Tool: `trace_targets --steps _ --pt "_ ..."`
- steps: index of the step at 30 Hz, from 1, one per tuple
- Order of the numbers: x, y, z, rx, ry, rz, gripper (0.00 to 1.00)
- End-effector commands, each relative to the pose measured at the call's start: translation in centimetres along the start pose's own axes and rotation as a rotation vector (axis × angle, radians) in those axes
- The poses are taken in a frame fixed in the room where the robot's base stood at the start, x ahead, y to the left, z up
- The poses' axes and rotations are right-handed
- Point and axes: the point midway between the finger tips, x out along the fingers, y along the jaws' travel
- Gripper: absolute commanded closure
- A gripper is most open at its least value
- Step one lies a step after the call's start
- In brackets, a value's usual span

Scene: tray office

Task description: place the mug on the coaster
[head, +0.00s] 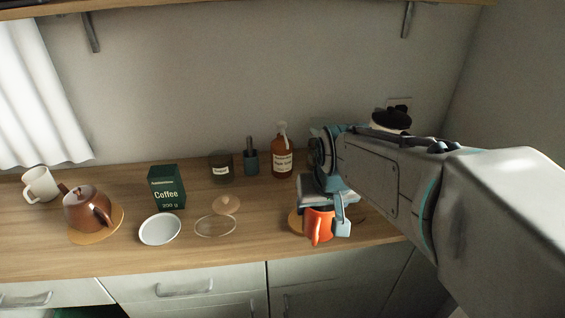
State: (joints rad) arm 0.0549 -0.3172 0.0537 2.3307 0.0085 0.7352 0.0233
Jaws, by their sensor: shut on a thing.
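An orange mug (318,226) is near the right end of the wooden counter. My gripper (325,220) is shut on it from above. One light blue finger shows at the mug's right side; the other finger is hidden. A round wooden coaster (295,221) shows at the mug's left, partly covered by the mug and my gripper. The mug overlaps it in the picture, and I cannot tell whether the mug touches it or is held just above. A white mug (42,186) stands at the far left.
A brown teapot (84,208) sits on a round board (93,237). A white bowl (160,230), a green coffee box (167,187) and a clear glass piece (214,227) are mid-counter. A jar (221,168) and an amber bottle (282,161) stand by the wall.

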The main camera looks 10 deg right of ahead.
Motion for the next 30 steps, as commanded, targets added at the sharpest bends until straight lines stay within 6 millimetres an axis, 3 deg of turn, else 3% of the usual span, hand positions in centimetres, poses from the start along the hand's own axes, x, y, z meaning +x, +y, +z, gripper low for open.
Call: trace_targets --steps 5,22,30 --pt "0.8 0.0 -0.7 0.0 0.0 0.0 0.66" --pt "8.8 -0.1 -6.5 0.0 -0.002 0.0 0.66" --pt "10.8 -0.2 -8.1 0.0 0.001 0.0 0.66"
